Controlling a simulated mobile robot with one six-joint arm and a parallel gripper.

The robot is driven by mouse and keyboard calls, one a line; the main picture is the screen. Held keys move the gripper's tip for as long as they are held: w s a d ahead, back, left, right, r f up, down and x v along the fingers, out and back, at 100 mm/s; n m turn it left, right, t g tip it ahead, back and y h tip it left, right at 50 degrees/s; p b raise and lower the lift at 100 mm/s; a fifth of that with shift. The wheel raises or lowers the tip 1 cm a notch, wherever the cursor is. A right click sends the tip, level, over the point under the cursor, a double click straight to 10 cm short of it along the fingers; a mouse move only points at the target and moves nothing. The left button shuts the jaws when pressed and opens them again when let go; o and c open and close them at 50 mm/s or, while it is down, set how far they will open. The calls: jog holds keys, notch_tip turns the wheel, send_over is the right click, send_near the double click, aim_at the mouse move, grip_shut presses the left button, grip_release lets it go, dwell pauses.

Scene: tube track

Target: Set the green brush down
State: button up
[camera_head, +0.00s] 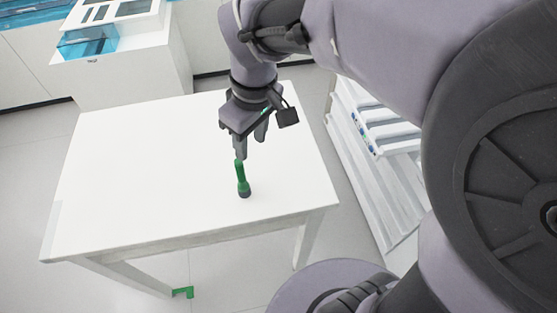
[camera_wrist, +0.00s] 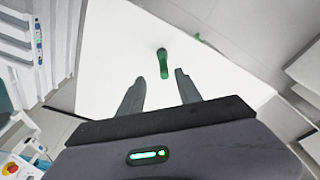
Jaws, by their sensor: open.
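The green brush (camera_head: 242,178) stands upright on the white table (camera_head: 130,180), near its front right part, with its dark end down on the tabletop. In the wrist view the brush (camera_wrist: 163,64) shows beyond the fingertips, roughly in line with the gap between them. My gripper (camera_head: 251,147) is open and empty. Its fingers are above the brush and a little behind its top in the head view. The wrist view shows both fingers spread apart (camera_wrist: 159,77), with nothing between them.
The rest of the tabletop is bare. A white rack-like unit (camera_head: 375,140) stands on the floor to the right. A white cabinet with a blue-windowed box (camera_head: 88,42) is at the back left. A small green piece (camera_head: 183,292) is at the foot of a table leg.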

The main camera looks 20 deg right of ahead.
jog(key=s+d+r+m+t, duration=0.2)
jog(key=s+m, duration=0.4)
jog(key=s+d+r+m+t+y, duration=0.1)
jog(key=s+d+m+t, duration=0.1)
jog(key=s+m, duration=0.4)
jog(key=shift+s+d+r, duration=0.35)
jog(key=shift+s+d, duration=0.35)
jog(key=shift+s, duration=0.1)
